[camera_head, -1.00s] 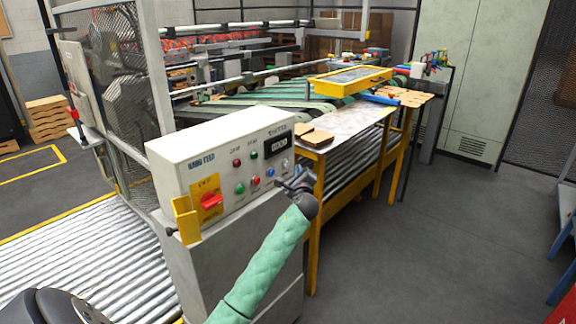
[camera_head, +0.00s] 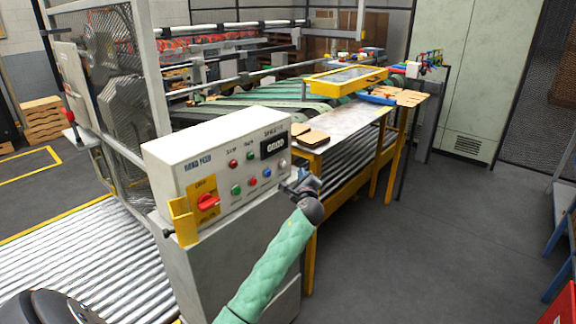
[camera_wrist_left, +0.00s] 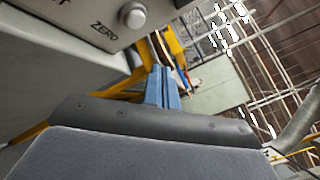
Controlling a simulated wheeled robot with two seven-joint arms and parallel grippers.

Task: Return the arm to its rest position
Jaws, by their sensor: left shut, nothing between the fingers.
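My left arm, in a green quilted sleeve, comes in from the bottom of the head view. Its gripper (camera_head: 301,184) is beside the right end of the white control box (camera_head: 165,160). In the left wrist view the gripper's blue-grey fingers (camera_wrist_left: 163,88) are together with nothing between them. The box's white ZERO button (camera_wrist_left: 133,15) is close by at the upper left of that view, apart from the fingers. The box's front carries a red switch on a yellow plate (camera_head: 203,194), several coloured buttons and a counter display (camera_head: 274,146). My right gripper is not seen.
A table with yellow legs (camera_head: 311,250) stands just right of the gripper, with brown blanks (camera_head: 314,138) on it. A roller conveyor (camera_head: 80,265) lies at the lower left. A wire-mesh guard (camera_head: 112,90) stands behind the box. The grey floor (camera_head: 455,230) at right is open.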

